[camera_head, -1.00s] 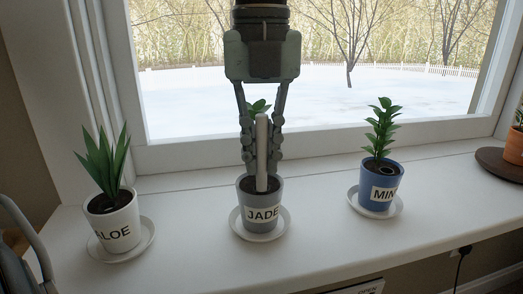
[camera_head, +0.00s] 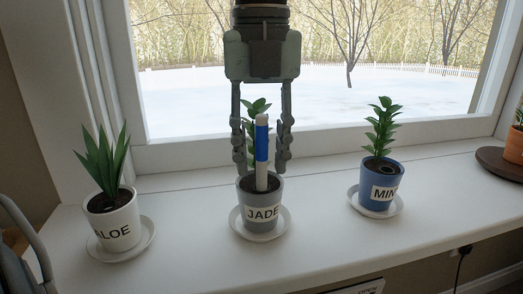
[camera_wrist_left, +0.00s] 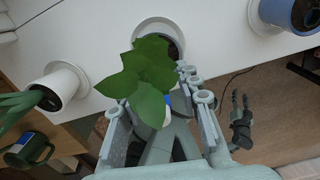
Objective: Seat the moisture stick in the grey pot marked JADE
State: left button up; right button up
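The grey pot marked JADE (camera_head: 263,213) stands on a white saucer (camera_head: 262,237) on the sill, with a green plant (camera_head: 252,130) in it. The moisture stick (camera_head: 262,178), pale with a blue band, stands upright with its lower end in the pot's soil. My left gripper (camera_head: 262,165) points down over the pot; its fingers are open, one on each side of the stick, with gaps between. In the left wrist view, leaves (camera_wrist_left: 145,78) hide most of the stick and pot. My right gripper (camera_wrist_left: 241,105) shows small there, its fingers apart and empty.
The white ALOE pot (camera_head: 113,222) stands to the left and the blue MINT pot (camera_head: 381,188) to the right, each on a saucer. A terracotta pot (camera_head: 514,147) is at the far right. The sill between the pots is clear.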

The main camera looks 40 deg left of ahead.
aim_at(261, 114)
pick_arm(q)
jog(key=shift+r, duration=0.6)
notch_tip(261, 114, up, 2)
jog(key=shift+r+p, duration=0.1)
jog(key=shift+p, duration=0.2)
notch_tip(261, 114, up, 8)
jog(key=shift+f+p, duration=0.1)
jog(key=shift+p, duration=0.35)
jog(key=shift+r, duration=0.55)
pick_arm(e)
jog(key=shift+s+d+f+g, duration=0.15)
jog(key=shift+d+f+g, duration=0.1)
jog(key=shift+f, duration=0.25)
jog(key=shift+s+d+f+g, duration=0.2)
jog(key=shift+d+f, duration=0.05)
jog(key=shift+f, duration=0.3)
jog(key=shift+s+d+f+g, duration=0.15)
jog(key=shift+d+f+g, duration=0.1)
jog(key=shift+f, duration=0.25)
